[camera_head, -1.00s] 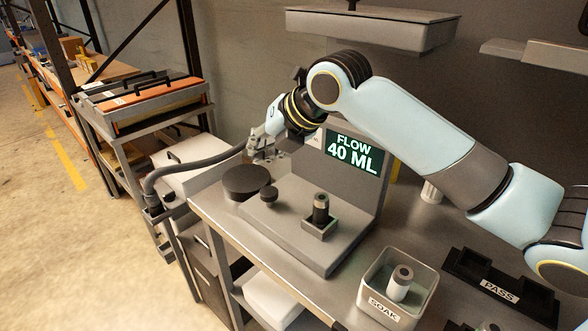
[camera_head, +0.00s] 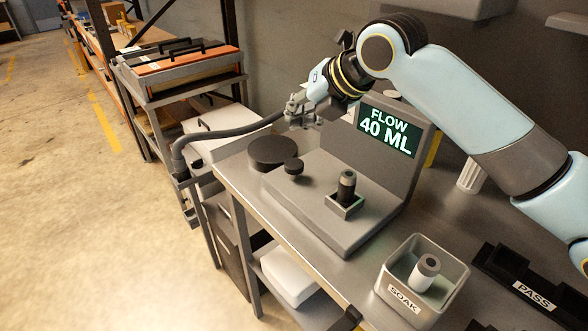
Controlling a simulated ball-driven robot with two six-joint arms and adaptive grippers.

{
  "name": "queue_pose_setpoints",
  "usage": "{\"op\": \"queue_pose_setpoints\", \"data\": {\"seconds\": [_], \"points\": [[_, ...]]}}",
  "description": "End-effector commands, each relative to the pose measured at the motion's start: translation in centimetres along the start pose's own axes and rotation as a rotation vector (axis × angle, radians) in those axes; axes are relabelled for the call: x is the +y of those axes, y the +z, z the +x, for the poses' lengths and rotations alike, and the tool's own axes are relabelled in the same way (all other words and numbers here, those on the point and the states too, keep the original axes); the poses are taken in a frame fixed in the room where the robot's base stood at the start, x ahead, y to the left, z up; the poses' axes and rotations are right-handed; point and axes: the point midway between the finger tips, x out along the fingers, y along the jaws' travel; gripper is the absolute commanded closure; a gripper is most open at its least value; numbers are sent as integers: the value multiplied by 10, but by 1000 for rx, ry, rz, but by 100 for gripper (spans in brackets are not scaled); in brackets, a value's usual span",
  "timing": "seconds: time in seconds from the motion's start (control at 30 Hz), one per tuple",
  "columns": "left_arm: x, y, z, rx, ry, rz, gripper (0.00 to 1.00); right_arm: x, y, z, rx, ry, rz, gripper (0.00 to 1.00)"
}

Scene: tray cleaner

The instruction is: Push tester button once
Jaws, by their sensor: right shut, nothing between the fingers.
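The tester (camera_head: 325,215) is a grey block on the bench with an upright back panel. Its screen (camera_head: 389,130) reads "FLOW 40 ML". A round black button (camera_head: 293,166) stands up at the left part of the base. A dark cylindrical part with a grey top (camera_head: 346,186) stands upright in a small square holder on the base. My right gripper (camera_head: 299,112) is shut and empty, above and behind the button, apart from it. Its arm reaches in from the right. My left gripper is not in view.
A flat black disc (camera_head: 272,152) lies left of the button. A box labelled SOAK (camera_head: 452,275) holds a white and grey cylinder (camera_head: 426,271). A black tray labelled PASS (camera_head: 541,291) is at the right. A dark hose (camera_head: 215,156) runs along the bench's left side.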

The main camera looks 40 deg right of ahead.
Motion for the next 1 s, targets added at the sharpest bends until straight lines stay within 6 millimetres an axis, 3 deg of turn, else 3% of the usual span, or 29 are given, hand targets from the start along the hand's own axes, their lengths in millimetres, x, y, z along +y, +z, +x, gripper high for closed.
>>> {"op": "queue_pose_setpoints", "data": {"seconds": [0.03,0.2,0.4,1.0], "points": [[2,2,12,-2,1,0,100,-7,-7,9,1,-1,0,100],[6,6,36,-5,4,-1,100,-20,-20,27,1,-1,0,100],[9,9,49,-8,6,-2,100,-30,-30,41,1,-1,1,100],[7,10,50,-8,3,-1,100,-32,-32,44,0,0,0,100]]}}
